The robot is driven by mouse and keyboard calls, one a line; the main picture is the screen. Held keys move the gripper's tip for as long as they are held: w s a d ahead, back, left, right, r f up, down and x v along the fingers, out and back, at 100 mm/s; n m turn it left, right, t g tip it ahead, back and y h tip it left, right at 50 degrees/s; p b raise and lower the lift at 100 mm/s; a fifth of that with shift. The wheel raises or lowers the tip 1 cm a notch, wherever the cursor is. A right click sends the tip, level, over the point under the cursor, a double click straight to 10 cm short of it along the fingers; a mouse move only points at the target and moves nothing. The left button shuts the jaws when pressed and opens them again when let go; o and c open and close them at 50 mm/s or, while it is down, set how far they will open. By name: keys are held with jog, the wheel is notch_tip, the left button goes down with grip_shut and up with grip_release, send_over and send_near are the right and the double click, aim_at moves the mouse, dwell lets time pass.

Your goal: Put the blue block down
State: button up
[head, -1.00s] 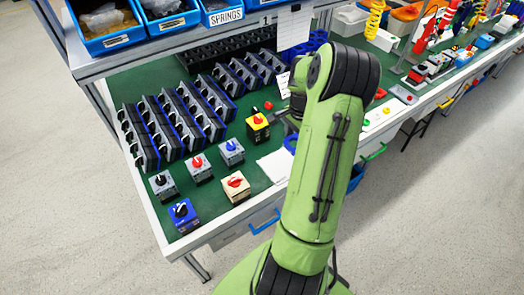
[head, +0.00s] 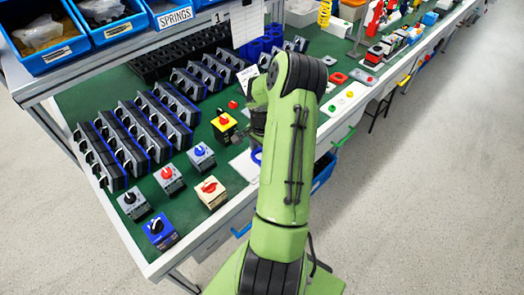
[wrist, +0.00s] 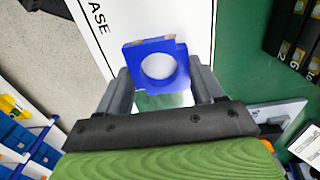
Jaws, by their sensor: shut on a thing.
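The blue block (wrist: 141,62), a square piece with a round hole, is between the two fingers of my gripper (wrist: 163,84) in the wrist view. My gripper is shut on it. A white sheet (wrist: 195,25) with printed letters lies under it, and white shows through the hole. I cannot tell whether the block touches the sheet. In the head view only a bit of blue (head: 257,156) shows beside my arm, over the white sheet (head: 243,168) near the bench's front edge. My gripper is mostly hidden behind my arm there.
Several rotary switches stand left of the sheet, including a yellow one (head: 223,125), a cream one (head: 211,192) and a blue one (head: 160,231). Rows of black switches (head: 135,130) fill the green bench top behind. Blue bins (head: 105,20) sit on a shelf above.

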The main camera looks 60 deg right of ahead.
jog(key=o, duration=1.2)
jog(key=shift+f, duration=0.1)
jog(key=shift+c, duration=0.2)
